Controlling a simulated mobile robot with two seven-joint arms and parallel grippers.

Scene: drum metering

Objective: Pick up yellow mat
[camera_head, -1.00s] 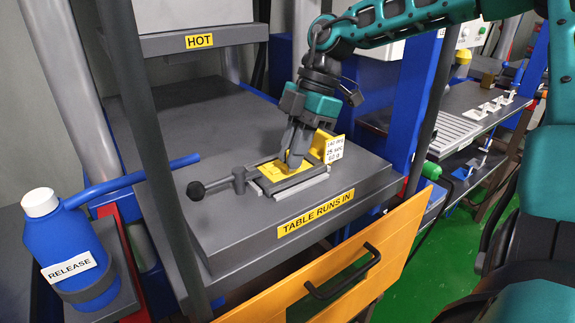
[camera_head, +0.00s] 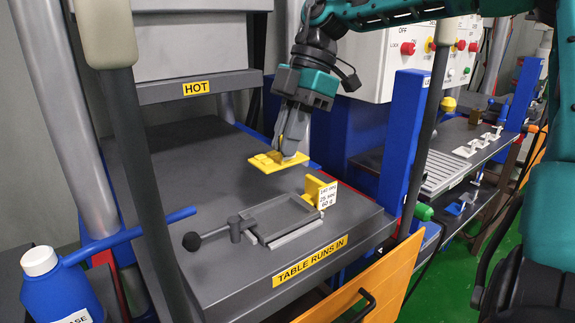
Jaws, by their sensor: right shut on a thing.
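The yellow mat (camera_head: 264,161) is a flat, thin square piece with raised detail on top. It is in the air above the dark press table. My right gripper (camera_head: 287,153) comes down from above and is shut on the mat, its fingers hiding part of it. The grey tray (camera_head: 280,219) on the table, below and in front of the mat, shows a bare recess. My left gripper is not in view.
A black-knobbed clamp lever (camera_head: 193,240) is at the tray's left. A yellow block (camera_head: 318,187) with a white label stands at its right rear. A blue RELEASE bottle (camera_head: 62,292), a HOT-labelled upper plate (camera_head: 192,88) and an orange drawer (camera_head: 385,285) surround the table.

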